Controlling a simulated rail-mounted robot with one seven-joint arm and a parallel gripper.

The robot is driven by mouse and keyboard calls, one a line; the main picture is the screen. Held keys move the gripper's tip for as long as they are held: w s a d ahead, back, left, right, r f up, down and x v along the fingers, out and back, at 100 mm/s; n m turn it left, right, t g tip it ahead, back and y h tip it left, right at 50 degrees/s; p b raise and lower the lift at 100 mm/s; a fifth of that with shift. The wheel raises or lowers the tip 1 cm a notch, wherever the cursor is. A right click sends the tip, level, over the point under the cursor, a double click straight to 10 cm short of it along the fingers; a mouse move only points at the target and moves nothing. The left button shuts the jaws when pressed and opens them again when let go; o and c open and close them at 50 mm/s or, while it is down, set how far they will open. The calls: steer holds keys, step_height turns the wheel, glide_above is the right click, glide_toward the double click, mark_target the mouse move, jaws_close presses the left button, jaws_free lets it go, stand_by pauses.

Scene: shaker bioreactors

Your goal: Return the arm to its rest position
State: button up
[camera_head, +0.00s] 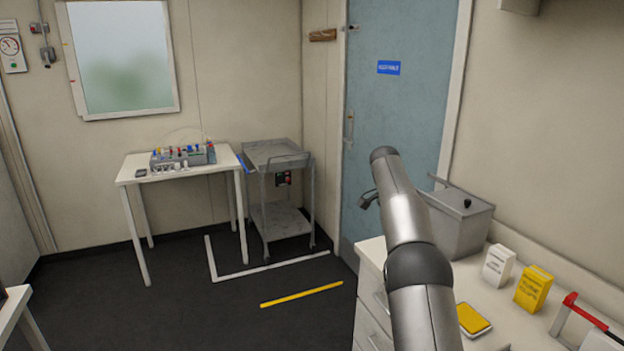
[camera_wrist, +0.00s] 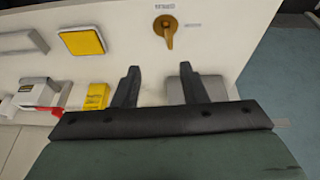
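My arm rises in the right middle of the head view, bent at a dark joint, over the white counter (camera_head: 540,310). A brass-coloured fitting (camera_wrist: 166,28) with small labels lies beyond the fingertips.
The counter carries a grey lidded bin (camera_head: 462,222), a white box (camera_head: 497,265), a yellow box (camera_head: 534,288), a yellow-topped pad (camera_head: 473,319) and a red-handled item (camera_head: 585,310). A white table (camera_head: 135,175) and grey cart (camera_head: 275,160) stand farther back. Floor between is clear.

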steer(key=s+a+r+n+y, duration=0.1)
steer(key=s+a+r+n, duration=0.1)
steer(key=s, duration=0.3)
steer(key=s+a+r+n, duration=0.2)
steer(key=s+a, duration=0.1)
steer(key=s, duration=0.3)
steer(key=s+a+f+n+y, duration=0.1)
steer(key=s+a+f+n, duration=0.2)
steer(key=s, duration=0.9)
steer(key=s+a+f+n+y, duration=0.1)
steer(key=s+a+f+n, duration=0.2)
steer(key=s, duration=0.9)
steer(key=s+a+f+n, duration=0.3)
steer(key=s+f, duration=0.1)
steer(key=s, duration=0.9)
steer(key=shift+a+f+n+y, duration=0.3)
steer(key=shift+a+f+y, duration=0.05)
steer(key=shift+a+y, duration=0.05)
